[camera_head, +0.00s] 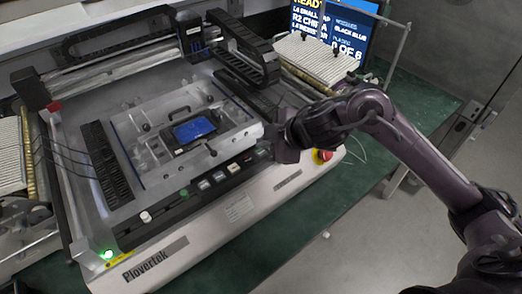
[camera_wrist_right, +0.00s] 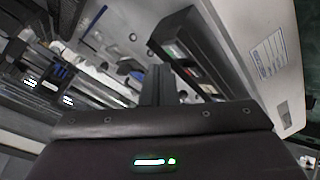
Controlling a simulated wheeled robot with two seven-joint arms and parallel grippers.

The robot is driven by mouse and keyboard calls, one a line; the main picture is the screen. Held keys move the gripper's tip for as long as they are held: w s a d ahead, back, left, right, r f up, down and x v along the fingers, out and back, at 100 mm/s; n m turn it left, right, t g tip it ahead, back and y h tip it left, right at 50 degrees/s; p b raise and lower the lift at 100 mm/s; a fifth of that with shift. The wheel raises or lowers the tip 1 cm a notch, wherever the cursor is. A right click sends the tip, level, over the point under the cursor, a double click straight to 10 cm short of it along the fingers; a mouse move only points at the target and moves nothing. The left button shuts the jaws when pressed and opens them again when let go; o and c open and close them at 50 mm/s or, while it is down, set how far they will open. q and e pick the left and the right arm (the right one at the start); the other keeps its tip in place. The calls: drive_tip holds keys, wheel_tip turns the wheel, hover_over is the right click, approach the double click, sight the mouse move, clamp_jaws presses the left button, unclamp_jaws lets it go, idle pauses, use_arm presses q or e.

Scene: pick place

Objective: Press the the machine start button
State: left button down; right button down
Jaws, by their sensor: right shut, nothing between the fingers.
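The machine (camera_head: 215,225) is a large light-grey unit marked Plovertek on a green table. A dark button strip (camera_head: 165,205) runs along its front edge, with a green button (camera_head: 184,194), pale square buttons (camera_head: 204,184) and a white knob (camera_head: 145,216). I cannot read which one is the start button. My right gripper (camera_head: 276,150) is shut and empty over the right end of the strip, left of a red stop knob (camera_head: 323,156). Contact with a button cannot be told. In the right wrist view the shut fingers (camera_wrist_right: 158,80) lie beside the strip (camera_wrist_right: 188,58). My left gripper is not in view.
A fixture with a blue-screened device (camera_head: 194,129) sits in the machine bed. A gantry (camera_head: 245,55) spans the back. A green light (camera_head: 108,254) glows at the front left corner. A ribbed white tray (camera_head: 315,58) and a monitor (camera_head: 350,35) stand behind my right arm.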

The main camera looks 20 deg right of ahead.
drive_tip(key=shift+f, duration=0.1)
idle(0.5)
drive_tip(key=shift+f, duration=0.35)
drive_tip(key=shift+f+b, duration=0.4)
idle(0.6)
drive_tip(key=shift+r, duration=0.1)
drive_tip(key=shift+r+p, duration=0.7)
drive_tip(key=shift+p, duration=0.3)
